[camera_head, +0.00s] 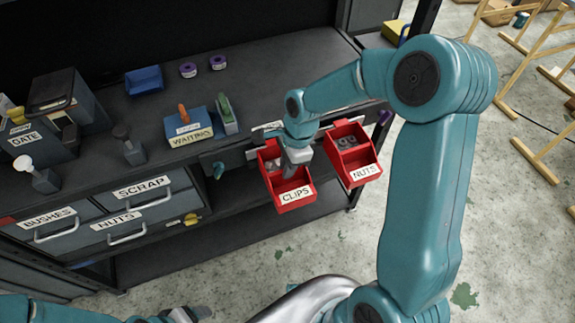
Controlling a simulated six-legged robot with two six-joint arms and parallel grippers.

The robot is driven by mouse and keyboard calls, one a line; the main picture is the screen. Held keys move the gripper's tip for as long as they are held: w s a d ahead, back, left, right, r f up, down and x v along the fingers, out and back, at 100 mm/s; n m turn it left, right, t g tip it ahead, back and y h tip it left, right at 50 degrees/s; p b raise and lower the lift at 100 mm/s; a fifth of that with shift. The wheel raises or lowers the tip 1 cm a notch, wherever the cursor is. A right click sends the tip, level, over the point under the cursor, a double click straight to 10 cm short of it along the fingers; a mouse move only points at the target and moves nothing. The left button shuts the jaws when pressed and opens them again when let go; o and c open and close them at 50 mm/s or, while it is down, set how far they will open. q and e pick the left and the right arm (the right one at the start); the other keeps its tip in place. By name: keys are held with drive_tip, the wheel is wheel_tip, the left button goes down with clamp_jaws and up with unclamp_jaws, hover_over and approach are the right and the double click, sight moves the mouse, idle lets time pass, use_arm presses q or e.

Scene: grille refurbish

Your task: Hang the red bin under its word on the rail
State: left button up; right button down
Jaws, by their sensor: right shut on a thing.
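A red bin (293,196) with a CLIPS label hangs at or just in front of the bench's front edge. My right gripper (297,157) is shut on it, at its upper inside part. The gripper and wrist cover part of the bin and the edge behind it, so I cannot tell whether it rests on the rail. A second red bin (367,158), labelled NUTS, is just to its right at the front edge, with grey parts inside. A pale label strip (266,127) shows on the edge behind; its word is unreadable. My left gripper (190,314) is low at the bottom edge, its jaws unclear.
The dark bench (290,75) has free room at its back right. A WAITING box (190,133), a DATE box (27,138) and stamps stand on it. Labelled drawers (125,205) are below left. Wooden trestles (535,60) stand on the floor to the right.

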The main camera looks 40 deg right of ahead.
drive_tip(key=shift+f, duration=0.1)
idle(0.7)
drive_tip(key=c, duration=0.5)
unclamp_jaws()
drive_tip(key=shift+s+d+r+p, duration=0.1)
drive_tip(key=shift+d+r+p, duration=0.15)
drive_tip(key=shift+r+p, duration=0.75)
drive_tip(key=shift+d+r+p, duration=0.2)
drive_tip(key=shift+r+p, duration=0.45)
drive_tip(key=shift+r, duration=0.65)
drive_tip(key=shift+s+d+r+p, duration=0.1)
drive_tip(key=shift+d+r+p, duration=0.15)
drive_tip(key=shift+r+p, duration=0.75)
drive_tip(key=shift+r, duration=0.15)
